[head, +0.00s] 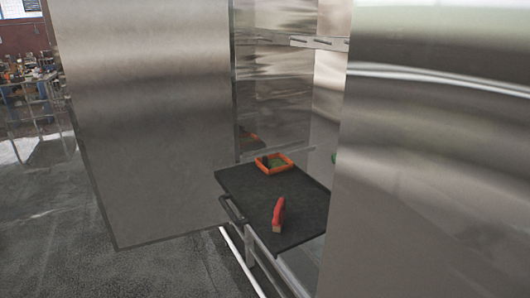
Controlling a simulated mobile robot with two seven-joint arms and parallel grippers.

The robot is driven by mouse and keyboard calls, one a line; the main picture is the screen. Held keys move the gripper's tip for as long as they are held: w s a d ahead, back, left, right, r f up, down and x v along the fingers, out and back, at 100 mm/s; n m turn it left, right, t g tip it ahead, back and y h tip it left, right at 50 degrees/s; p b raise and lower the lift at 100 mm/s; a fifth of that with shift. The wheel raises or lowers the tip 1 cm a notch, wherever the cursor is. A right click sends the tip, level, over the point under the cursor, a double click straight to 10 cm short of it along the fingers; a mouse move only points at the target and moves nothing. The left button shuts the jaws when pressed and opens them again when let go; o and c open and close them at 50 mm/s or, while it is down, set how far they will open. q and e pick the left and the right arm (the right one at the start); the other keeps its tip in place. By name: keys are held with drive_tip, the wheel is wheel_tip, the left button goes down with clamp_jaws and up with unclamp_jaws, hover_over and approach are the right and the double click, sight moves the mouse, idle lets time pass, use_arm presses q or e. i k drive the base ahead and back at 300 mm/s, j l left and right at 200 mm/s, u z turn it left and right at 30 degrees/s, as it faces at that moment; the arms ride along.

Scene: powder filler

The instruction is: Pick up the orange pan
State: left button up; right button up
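The orange pan (262,165) is a small square tray with a raised rim. It sits on the back part of a dark flat table (240,184), and something dark and green shows inside it. Neither of my grippers is in the head view.
A large metal panel (150,120) rises at the left, and a big shiny metal surface (440,180) fills the right side. Open floor (140,265) lies at the lower left.

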sight(276, 163)
drive_tip(key=i+j, duration=0.3)
drive_tip(key=i+j+z, duration=0.1)
drive_tip(key=i+j, duration=0.2)
drive_tip(key=j, duration=0.15)
drive_tip(key=i+j, duration=0.25)
drive_tip(key=j, duration=0.15)
drive_tip(key=i+j+z, duration=0.15)
drive_tip(key=i+j, duration=0.15)
drive_tip(key=j, duration=0.15)
drive_tip(key=i+j, duration=0.25)
drive_tip(key=j, duration=0.15)
